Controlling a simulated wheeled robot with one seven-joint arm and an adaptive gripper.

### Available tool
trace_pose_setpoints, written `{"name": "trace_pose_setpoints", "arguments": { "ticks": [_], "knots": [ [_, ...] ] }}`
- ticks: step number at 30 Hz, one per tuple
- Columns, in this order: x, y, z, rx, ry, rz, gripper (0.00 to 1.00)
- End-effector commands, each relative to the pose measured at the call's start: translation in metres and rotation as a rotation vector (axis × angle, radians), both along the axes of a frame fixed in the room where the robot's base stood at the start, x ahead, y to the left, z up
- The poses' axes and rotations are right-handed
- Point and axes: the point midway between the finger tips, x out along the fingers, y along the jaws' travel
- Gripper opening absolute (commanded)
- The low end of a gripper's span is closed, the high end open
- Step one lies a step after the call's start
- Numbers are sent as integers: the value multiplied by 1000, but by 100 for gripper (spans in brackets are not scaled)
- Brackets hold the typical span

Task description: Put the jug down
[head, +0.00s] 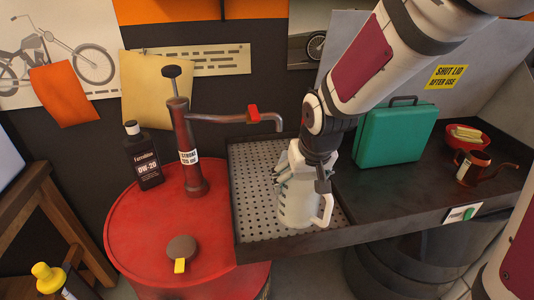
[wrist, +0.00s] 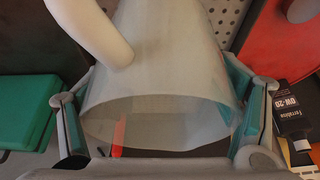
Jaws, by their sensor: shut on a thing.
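The jug (head: 298,200) is a pale, translucent vessel with a side handle, upright in the head view. My gripper (head: 300,168) comes from above and is shut on its upper body. In the wrist view the jug (wrist: 170,55) fills the middle, its wide mouth toward the camera, with a finger of my gripper (wrist: 160,122) at each side. The jug's base is over the front part of a perforated metal tray (head: 255,185). I cannot tell whether the base touches the tray or hangs just above it.
A red drum (head: 130,225) with a hand pump (head: 185,150) stands left; its spout (head: 275,122) reaches over the tray. An oil bottle (head: 142,155) and dark cap (head: 182,248) are on the drum. A green case (head: 395,135), red bowl (head: 467,140) and oil can (head: 473,167) sit right.

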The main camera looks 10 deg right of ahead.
Motion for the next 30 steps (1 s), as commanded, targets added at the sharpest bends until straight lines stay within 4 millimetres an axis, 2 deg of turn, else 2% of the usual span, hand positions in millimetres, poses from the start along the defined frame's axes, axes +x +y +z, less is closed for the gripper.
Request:
{"name": "trace_pose_setpoints", "arguments": {
  "ticks": [12,20,24,30],
  "knots": [
    [79,1,-42,0,2,1,52],
    [100,1,-52,0,0,0,52],
    [117,1,-62,0,2,0,52],
    [128,1,-74,0,0,0,52]
  ]
}}
